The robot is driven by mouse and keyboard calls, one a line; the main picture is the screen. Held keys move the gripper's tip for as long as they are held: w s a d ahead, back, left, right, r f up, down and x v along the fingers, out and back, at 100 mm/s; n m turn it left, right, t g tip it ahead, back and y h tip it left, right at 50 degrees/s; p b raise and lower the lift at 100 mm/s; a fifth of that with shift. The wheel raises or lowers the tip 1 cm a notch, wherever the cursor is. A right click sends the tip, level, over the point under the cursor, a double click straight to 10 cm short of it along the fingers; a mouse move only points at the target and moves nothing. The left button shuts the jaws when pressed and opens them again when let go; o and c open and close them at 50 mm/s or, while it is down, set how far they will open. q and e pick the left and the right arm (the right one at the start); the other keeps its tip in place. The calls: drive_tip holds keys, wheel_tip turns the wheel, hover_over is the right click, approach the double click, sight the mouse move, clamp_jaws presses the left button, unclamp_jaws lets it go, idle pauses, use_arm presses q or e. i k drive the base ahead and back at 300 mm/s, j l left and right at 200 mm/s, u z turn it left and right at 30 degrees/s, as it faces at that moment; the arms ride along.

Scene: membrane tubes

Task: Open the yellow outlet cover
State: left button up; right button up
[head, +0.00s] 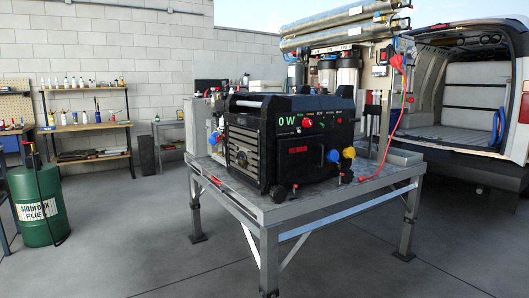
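The yellow outlet cover (348,153) is a small round yellow piece at the lower right of the black machine's (300,138) front panel. The machine stands on a grey metal table (290,208) in the middle of the head view. A similar blue round piece (332,156) sits just left of the yellow one. The yellow cover is too small to tell whether it is open or shut. Neither of my grippers is in view.
A red cable (376,168) hangs from the tube rack (345,45) onto the table's right side. A white van (465,95) with open rear stands at right. A green fuel barrel (40,205) and shelves (90,128) are at left. The floor before the table is clear.

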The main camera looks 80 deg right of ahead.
sight(352, 151)
drive_tip(key=z, duration=3.35)
